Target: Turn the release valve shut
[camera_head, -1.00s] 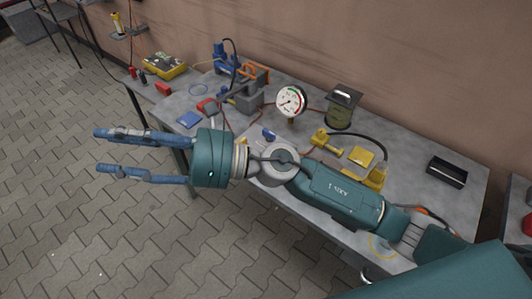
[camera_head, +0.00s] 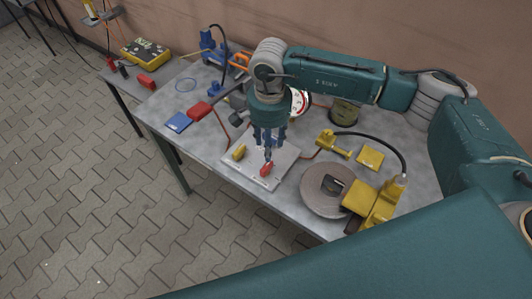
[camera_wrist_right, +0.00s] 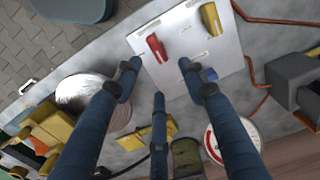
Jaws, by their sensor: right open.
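A pale plate (camera_head: 237,178) on the grey table carries a red lever (camera_head: 266,170) and a yellow lever (camera_head: 239,152). The wrist view shows the red lever (camera_wrist_right: 156,47), the yellow lever (camera_wrist_right: 210,19) and a small blue part (camera_wrist_right: 209,75) on the plate. I cannot tell which of these is the release valve. My right gripper (camera_head: 268,147) points down over the plate, close to the red lever. In the wrist view its fingers (camera_wrist_right: 158,74) are spread with nothing between them, and the red lever lies just beyond the tips. My left gripper is not in view.
A round grey disc (camera_head: 313,204) and a yellow pump-like tool (camera_head: 378,203) with a black hose stand right of the plate. A dial gauge (camera_head: 299,101), partly hidden by my arm, and a dark canister (camera_head: 345,112) stand behind. A blue block (camera_head: 178,122) lies left.

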